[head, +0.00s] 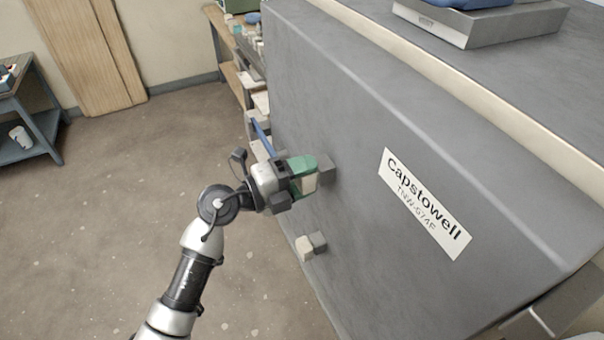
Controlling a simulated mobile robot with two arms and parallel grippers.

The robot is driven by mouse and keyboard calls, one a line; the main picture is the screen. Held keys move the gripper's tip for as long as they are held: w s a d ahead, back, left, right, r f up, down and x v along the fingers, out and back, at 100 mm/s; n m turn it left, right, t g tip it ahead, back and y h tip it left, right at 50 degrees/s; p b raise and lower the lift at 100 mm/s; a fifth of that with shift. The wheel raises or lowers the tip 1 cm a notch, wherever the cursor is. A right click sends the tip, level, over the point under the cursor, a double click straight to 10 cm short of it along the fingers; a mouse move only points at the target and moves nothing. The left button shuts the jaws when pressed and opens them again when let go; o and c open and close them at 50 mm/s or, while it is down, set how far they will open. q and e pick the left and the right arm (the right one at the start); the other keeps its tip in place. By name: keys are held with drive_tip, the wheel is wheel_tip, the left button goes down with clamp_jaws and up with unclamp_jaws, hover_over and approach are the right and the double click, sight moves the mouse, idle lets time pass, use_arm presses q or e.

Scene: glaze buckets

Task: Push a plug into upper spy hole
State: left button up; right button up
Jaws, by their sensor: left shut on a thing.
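My left gripper (305,176) has green fingers and is shut on a pale plug (309,184), which shows between and below the fingers. The plug is at a dark grey block (326,171) that stands out from the side of the big grey kiln (310,80), the upper spy hole. The fingers hide part of the plug, so I cannot tell how deep it sits or whether it touches. A second pale plug (304,248) sits at a lower grey block (319,241) on the same side. My right gripper is not in view.
A label plate (428,203) reading "Capstowell" is on the kiln. A grey scale-like device (480,22) stands on the surface at upper right. A wooden shelf (229,72) with items is behind the arm, and a table (36,125) stands at left. The floor between is open.

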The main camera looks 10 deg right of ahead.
use_arm(q)
drive_tip(key=shift+d, duration=0.15)
drive_tip(key=o, duration=1.3)
drive_tip(key=shift+c, duration=0.2)
drive_tip(key=p+v, duration=0.1)
drive_tip(key=v, duration=0.7)
drive_tip(key=shift+p, duration=0.35)
